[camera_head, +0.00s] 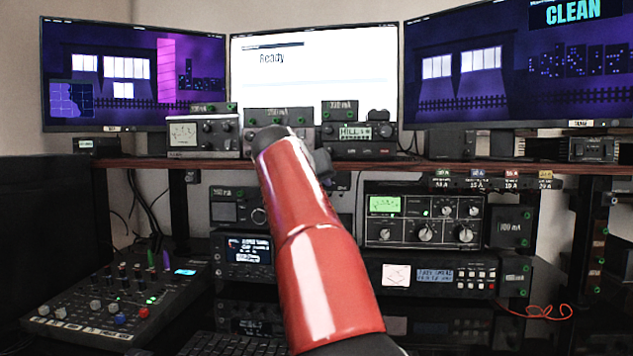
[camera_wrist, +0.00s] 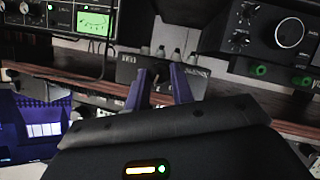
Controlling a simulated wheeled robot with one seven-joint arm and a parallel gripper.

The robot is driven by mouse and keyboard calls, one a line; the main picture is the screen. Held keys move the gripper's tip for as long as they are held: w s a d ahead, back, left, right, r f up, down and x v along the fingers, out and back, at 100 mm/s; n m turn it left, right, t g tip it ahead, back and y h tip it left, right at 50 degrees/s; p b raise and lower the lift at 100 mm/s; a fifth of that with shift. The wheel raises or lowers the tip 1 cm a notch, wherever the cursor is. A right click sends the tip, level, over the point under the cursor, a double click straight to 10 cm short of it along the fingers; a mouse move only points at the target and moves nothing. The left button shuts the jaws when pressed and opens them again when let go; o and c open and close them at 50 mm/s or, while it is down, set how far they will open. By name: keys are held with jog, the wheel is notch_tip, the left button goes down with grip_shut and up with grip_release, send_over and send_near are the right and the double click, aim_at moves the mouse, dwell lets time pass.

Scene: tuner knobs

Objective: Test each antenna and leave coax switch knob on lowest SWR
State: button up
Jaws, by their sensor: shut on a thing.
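The coax switch (camera_wrist: 128,72) is a small dark box at the wooden shelf edge in the wrist view, which looks upside down. Several pale connectors line its far side. My gripper (camera_wrist: 163,76) has its two purple fingers at the front of this box, shut on its knob. The knob is mostly hidden between the fingers, so its position cannot be read. In the head view my red arm covers the switch and the fingers. The tuner (camera_head: 436,216) has a lit green meter (camera_head: 385,205) and several knobs; the meter also shows in the wrist view (camera_wrist: 93,22). Its needles are too small to read.
The wooden shelf (camera_head: 225,163) runs just above the switch. A radio with a large knob (camera_wrist: 290,32) is close by in the wrist view. The middle monitor (camera_head: 313,85) reads "Ready". A mixer (camera_head: 115,300) sits at lower left.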

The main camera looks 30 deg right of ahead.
jog(key=shift+s+d+m+t+y, duration=0.15)
jog(key=shift+m+t+y, duration=0.35)
jog(key=shift+m+y, duration=0.8)
jog(key=shift+m, duration=0.3)
jog(key=o, duration=1)
jog(key=shift+r, duration=0.1)
jog(key=v, duration=0.7)
jog(key=shift+s+a+b, duration=0.25)
jog(key=shift+s+b, duration=0.05)
grip_shut()
